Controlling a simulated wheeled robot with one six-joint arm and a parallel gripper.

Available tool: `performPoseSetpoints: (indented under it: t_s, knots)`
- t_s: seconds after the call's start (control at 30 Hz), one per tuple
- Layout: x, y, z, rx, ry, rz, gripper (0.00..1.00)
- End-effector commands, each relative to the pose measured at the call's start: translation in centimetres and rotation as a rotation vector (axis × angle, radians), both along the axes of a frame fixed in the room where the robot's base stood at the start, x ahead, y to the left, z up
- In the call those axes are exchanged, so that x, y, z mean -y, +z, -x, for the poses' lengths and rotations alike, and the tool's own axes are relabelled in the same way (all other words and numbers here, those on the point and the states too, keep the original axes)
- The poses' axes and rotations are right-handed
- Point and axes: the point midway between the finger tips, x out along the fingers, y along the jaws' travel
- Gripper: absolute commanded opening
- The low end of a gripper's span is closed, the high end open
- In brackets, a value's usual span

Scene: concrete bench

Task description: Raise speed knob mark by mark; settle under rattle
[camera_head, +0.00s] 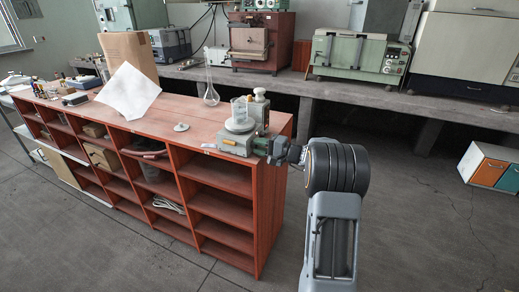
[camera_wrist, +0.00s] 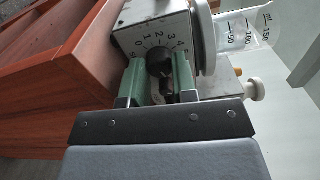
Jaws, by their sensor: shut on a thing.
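The stirrer, a grey-green device (camera_head: 238,143), stands on the near right end of the red-brown shelf unit. A clear beaker (camera_head: 239,109) stands on its round white plate (camera_head: 240,125); the beaker's mL scale also shows in the wrist view (camera_wrist: 246,28). The black speed knob (camera_wrist: 159,60) sits on the device's front face, ringed by printed numbers from 0 upward. My gripper (camera_wrist: 160,72) is shut on the knob, with its green jaws on either side. My gripper (camera_head: 278,150) reaches the device from the right. The knob's pointer mark is not clear.
A round-bottom flask (camera_head: 210,92), a small white disc (camera_head: 181,127) and a white sheet (camera_head: 128,92) lie farther left on the shelf top (camera_head: 165,112). A cardboard box (camera_head: 128,52) stands behind. The floor to the right is mostly open, with a low cabinet (camera_head: 490,167) there.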

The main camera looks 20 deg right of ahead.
Motion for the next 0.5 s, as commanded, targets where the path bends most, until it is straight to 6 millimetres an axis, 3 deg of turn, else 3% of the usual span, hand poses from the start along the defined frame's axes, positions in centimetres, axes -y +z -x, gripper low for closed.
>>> performPoseSetpoints:
  t_s: [0.4,0.43,0.5]
  knots:
    - [0.0,-0.07,0.04,-0.047,0.001,-0.049,0.02]
    - [0.0,-0.07,0.04,-0.047,0.001,-0.049,0.27]
    - [0.01,-0.07,0.03,-0.047,0.0,-0.049,0.34]
